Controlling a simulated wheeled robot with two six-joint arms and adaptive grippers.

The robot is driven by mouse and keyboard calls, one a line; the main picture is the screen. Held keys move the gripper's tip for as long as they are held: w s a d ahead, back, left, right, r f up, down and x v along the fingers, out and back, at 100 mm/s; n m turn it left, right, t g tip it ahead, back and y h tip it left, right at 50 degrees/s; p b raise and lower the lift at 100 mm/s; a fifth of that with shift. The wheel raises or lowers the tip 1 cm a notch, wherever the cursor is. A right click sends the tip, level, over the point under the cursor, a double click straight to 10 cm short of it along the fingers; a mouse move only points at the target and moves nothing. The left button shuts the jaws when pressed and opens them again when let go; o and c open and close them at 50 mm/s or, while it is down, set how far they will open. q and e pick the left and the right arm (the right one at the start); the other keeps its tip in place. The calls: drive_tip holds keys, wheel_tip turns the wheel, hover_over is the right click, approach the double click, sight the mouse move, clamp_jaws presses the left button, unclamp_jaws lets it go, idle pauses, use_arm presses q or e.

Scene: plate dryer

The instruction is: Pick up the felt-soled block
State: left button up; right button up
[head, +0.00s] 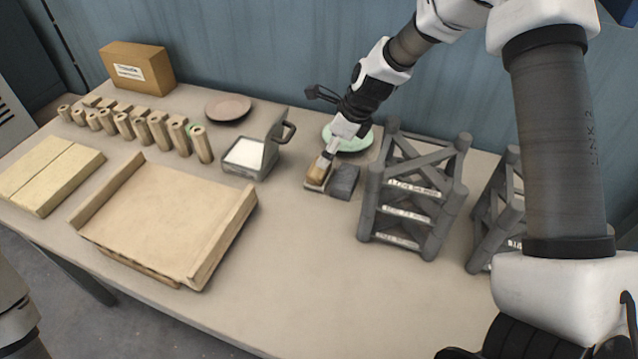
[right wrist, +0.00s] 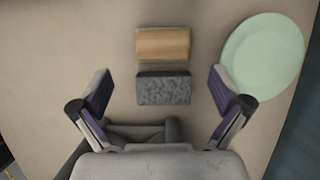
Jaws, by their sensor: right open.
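A tan wood-topped block with a pale lower edge (head: 318,172) lies on the table and also shows in the right wrist view (right wrist: 163,44). A dark grey speckled block (head: 344,181) lies close beside it, and also shows in the right wrist view (right wrist: 163,88). No sole is clearly visible, so I cannot be sure which is felt-soled. My right gripper (right wrist: 160,88) is open and empty; in its wrist view the grey block appears between the fingertips and the wooden block beyond them. In the head view this gripper (head: 330,150) partly covers the wooden block.
A green plate (head: 352,140) lies behind the blocks. A dark rack (head: 428,205) stands to the right and a handled metal box (head: 262,150) to the left. A wooden tray (head: 165,220) and several cylinders are farther left. The front table is clear.

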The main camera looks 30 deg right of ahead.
sight(319, 173)
drive_tip(key=f, duration=0.1)
drive_tip(key=w+f, duration=0.1)
drive_tip(key=shift+w+f, duration=0.15)
drive_tip(key=shift+f, duration=0.2)
drive_tip(key=b+x, duration=0.1)
drive_tip(key=x, duration=0.3)
drive_tip(key=shift+a+f+b, duration=0.3)
drive_tip(key=shift+f+b, duration=0.05)
drive_tip(key=shift+b, duration=0.05)
drive_tip(key=shift+w+f, duration=0.15)
drive_tip(key=shift+f, duration=0.2)
drive_tip(key=shift+r, duration=0.25)
drive_tip(key=c, duration=0.5)
use_arm(q)
wheel_tip(319, 173, down, 3)
drive_tip(key=shift+r, duration=0.15)
use_arm(e)
drive_tip(key=c, duration=0.6)
